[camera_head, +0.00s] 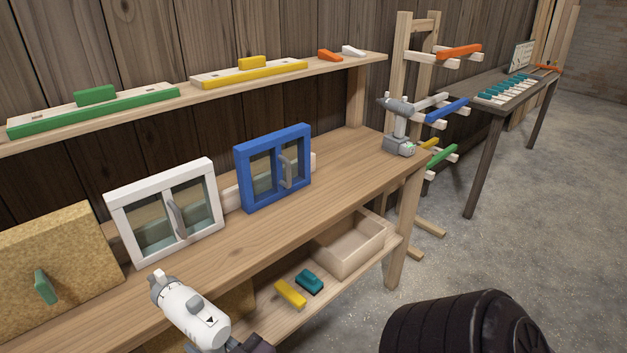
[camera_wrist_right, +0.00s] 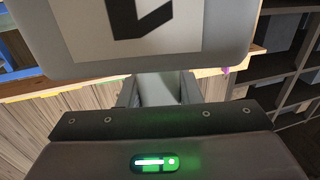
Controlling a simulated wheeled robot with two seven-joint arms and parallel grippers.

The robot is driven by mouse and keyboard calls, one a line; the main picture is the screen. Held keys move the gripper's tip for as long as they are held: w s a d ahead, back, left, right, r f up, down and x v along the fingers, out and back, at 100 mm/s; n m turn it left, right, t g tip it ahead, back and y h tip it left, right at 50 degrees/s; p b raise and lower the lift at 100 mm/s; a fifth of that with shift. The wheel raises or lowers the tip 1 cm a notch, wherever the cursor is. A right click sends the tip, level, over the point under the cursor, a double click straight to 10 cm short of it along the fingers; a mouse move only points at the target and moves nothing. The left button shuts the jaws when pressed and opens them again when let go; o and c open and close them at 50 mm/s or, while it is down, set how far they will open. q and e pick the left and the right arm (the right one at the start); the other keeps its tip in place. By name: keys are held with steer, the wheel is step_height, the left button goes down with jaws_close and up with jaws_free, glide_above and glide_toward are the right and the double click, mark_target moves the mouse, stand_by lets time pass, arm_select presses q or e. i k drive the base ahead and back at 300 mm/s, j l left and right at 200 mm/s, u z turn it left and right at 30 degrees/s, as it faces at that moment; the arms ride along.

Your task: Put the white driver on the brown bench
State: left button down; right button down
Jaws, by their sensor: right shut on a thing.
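The white driver (camera_head: 190,312) is in the air at the bottom of the head view, in front of the bench, with its grey tip toward the upper left. My right gripper (camera_wrist_right: 160,92) is shut on its handle. The right wrist view shows the driver close up (camera_wrist_right: 155,35), with a black mark on its body and a green light on its base. Its lower part is cut off in the head view. The brown bench (camera_head: 265,225) is a long wooden worktop along the wall. My left gripper is not in view.
On the bench stand a grey driver (camera_head: 398,125), a blue-framed window (camera_head: 272,170), a white-framed window (camera_head: 165,210) and a cork board (camera_head: 60,265). Bare wood lies right of the blue window and along the front. A lower shelf holds a tray (camera_head: 350,245).

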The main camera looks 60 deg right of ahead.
mark_target(368, 159)
steer(key=l+z, duration=0.1)
steer(key=l, duration=0.45)
steer(key=l+z, duration=0.15)
steer(key=l, duration=0.4)
steer(key=i+l+z, duration=0.1)
steer(key=l, duration=0.4)
steer(key=i+l+z, duration=0.1)
steer(key=l, duration=0.45)
steer(key=i+l+z, duration=0.1)
steer(key=l, duration=0.4)
